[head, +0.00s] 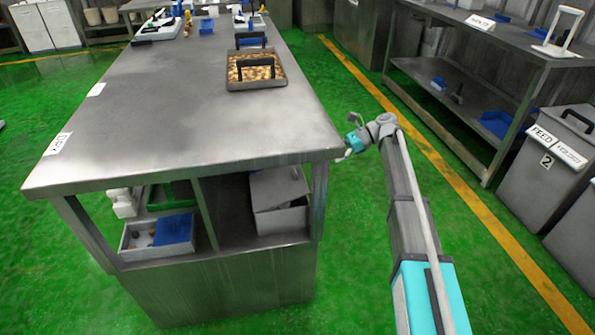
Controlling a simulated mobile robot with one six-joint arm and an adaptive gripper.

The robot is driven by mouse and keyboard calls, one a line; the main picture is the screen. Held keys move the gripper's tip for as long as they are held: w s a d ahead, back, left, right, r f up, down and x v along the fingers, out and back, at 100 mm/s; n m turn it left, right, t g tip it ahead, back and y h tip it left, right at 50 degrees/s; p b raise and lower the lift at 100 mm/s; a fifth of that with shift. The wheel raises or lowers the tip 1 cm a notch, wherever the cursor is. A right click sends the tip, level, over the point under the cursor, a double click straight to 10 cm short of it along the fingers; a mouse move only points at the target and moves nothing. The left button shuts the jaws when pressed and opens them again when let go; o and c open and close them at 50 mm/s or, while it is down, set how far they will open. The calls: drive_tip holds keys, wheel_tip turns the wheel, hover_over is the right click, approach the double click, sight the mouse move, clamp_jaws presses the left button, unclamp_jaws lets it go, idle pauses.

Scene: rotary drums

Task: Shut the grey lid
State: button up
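A grey box (288,221) stands in the right compartment under the steel bench. A grey lid (278,188) sits tilted above it and looks not flat on its rim. Whether the lid is hinged to the box cannot be told. My gripper (350,150) is small in the head view, just beside the bench's right front corner, above and to the right of the box and apart from it. Its fingers are too small and partly hidden to tell whether they are open. Nothing is clearly seen in it.
The bench top (180,110) holds a tray (258,84) of brown pieces. A shelf tray (128,240) with a blue item is left of the box, past a divider. A bin (532,180) marked FEED stands at right.

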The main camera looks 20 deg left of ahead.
sight(295, 170)
drive_tip(key=shift+s+f, duration=0.1)
drive_tip(key=b+x, duration=0.5)
drive_tip(key=x, duration=0.8)
drive_tip(key=shift+s+a+f, duration=0.15)
drive_tip(key=shift+a, duration=0.15)
clamp_jaws()
idle(0.5)
